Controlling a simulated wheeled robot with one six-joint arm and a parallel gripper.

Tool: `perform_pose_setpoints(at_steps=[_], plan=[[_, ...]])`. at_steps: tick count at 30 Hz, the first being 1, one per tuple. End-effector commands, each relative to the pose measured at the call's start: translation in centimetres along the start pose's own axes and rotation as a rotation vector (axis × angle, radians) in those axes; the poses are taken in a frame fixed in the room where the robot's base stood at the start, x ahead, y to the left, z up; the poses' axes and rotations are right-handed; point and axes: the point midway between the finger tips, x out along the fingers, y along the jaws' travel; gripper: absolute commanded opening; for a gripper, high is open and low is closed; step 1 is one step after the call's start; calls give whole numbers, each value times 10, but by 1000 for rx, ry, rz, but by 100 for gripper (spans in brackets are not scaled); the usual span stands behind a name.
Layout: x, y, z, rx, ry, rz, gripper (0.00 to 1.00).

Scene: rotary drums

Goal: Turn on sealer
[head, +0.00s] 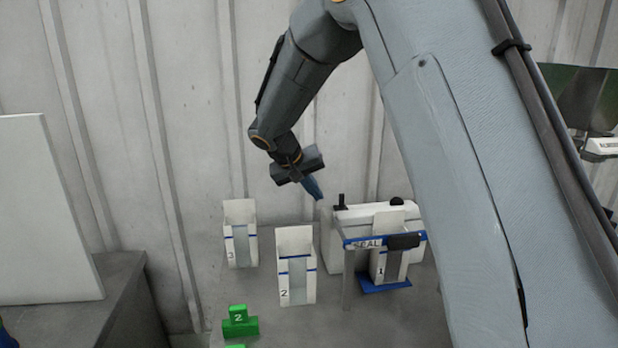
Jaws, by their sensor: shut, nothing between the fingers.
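The sealer (345,216) is a white machine with a blue-edged bar marked "SEAL" in front. A black upright piece (341,201) stands on its top left and a round black knob (397,202) on its top right. A white container marked 1 (383,268) stands under the bar on a blue base. My gripper (316,194) is shut and empty, with its blue fingers pointing down and right. In the picture it is just above and left of the sealer's black upright piece; I cannot tell whether it is at the same depth.
White containers marked 3 (240,247) and 2 (297,280) stand left of the sealer on the grey table (350,325). A green block marked 2 (239,322) is at the front. A white panel (45,220) stands at far left. My arm hides the table's right side.

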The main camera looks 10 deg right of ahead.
Motion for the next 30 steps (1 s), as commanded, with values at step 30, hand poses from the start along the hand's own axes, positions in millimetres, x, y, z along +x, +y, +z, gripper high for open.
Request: perform_pose_setpoints(at_steps=[30], plan=[[42, 50, 0, 2, 0, 0, 0]])
